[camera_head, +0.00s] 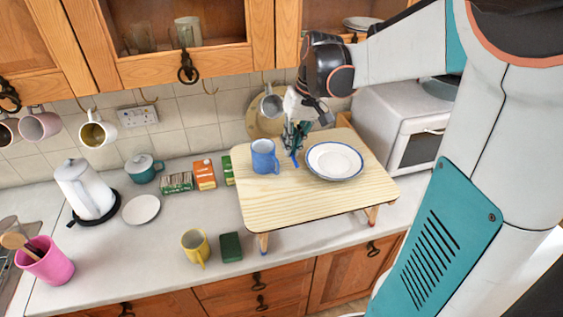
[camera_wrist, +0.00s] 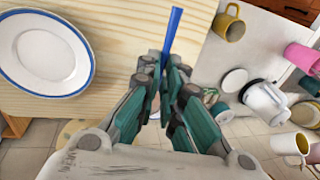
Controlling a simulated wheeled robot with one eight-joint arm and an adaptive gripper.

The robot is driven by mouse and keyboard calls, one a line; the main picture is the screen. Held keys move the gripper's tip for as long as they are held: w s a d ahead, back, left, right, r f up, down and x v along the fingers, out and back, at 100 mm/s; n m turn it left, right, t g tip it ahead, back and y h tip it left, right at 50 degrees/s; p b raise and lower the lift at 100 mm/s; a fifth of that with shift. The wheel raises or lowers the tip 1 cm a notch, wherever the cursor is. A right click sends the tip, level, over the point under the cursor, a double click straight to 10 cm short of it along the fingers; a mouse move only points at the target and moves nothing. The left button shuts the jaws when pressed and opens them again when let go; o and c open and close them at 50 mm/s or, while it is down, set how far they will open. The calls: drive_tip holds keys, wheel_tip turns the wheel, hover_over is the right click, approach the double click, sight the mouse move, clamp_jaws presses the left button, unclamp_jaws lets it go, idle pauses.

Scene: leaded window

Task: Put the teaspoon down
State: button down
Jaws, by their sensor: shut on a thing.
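My gripper (camera_head: 293,146) is over the wooden bed-tray table (camera_head: 300,201), between a blue mug (camera_head: 263,157) on its left and a white plate with a blue rim (camera_head: 334,160) on its right. It is shut on the blue teaspoon (camera_head: 295,159). I cannot tell whether the teaspoon touches the tabletop. The plate also shows in the wrist view (camera_wrist: 42,52).
On the counter stand a yellow mug (camera_head: 195,246), a green box (camera_head: 231,247), a teal pot (camera_head: 143,168) and a pink tub (camera_head: 47,262). Cups hang under the cupboards (camera_head: 187,70). A white microwave (camera_head: 411,125) stands right of the table. The table's front part is bare.

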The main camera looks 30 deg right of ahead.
sight(288, 194)
drive_tip(key=d+x, duration=0.1)
drive_tip(key=x, duration=0.4)
drive_tip(key=s+d+b+x, duration=0.1)
drive_tip(key=x, duration=0.4)
drive_tip(key=d+x, duration=0.1)
drive_tip(key=x, duration=0.5)
drive_tip(key=shift+s+f+b, duration=0.3)
drive_tip(key=shift+s+f, duration=0.05)
drive_tip(key=shift+f, duration=0.1)
drive_tip(key=shift+s, duration=0.1)
drive_tip(key=shift+f+b, duration=0.3)
drive_tip(key=shift+b, duration=0.1)
drive_tip(key=c, duration=1.8)
unclamp_jaws()
drive_tip(key=shift+s, duration=0.1)
drive_tip(key=shift+o, duration=0.2)
drive_tip(key=shift+f, duration=0.1)
